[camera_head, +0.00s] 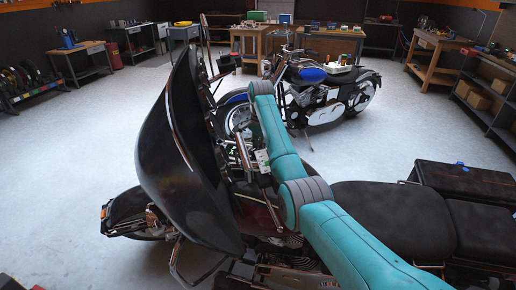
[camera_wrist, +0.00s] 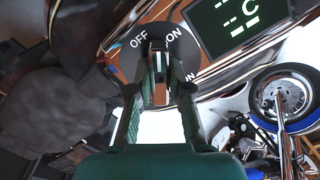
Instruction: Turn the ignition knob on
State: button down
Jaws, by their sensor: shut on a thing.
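The ignition knob (camera_wrist: 158,66) is in the upper middle of the wrist view, on a dark round dial (camera_wrist: 181,45) with white OFF and ON labels and a third label partly hidden at the lower right. The knob's upper end lies between OFF and ON; I cannot tell its exact setting. My gripper (camera_wrist: 160,84) has a finger on each side of the knob and is shut on it. In the head view, my teal arm reaches over the near black motorcycle (camera_head: 384,215) to behind its windshield (camera_head: 185,150). The knob cannot be made out there.
A lit display (camera_wrist: 238,18) sits right of the dial, in a shiny surround. A blue and black motorcycle (camera_head: 318,98) stands behind the near one. Workbenches (camera_head: 432,58) and shelves line the walls. The pale floor (camera_head: 75,160) at the left is mostly clear.

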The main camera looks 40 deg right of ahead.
jog(key=m, duration=0.5)
jog(key=shift+t, duration=0.3)
jog(key=c, duration=1.1)
grip_release()
jog(key=shift+s+r, duration=0.2)
jog(key=shift+r, duration=1.7)
jog(key=shift+s+r, duration=0.2)
jog(key=shift+r, duration=1.65)
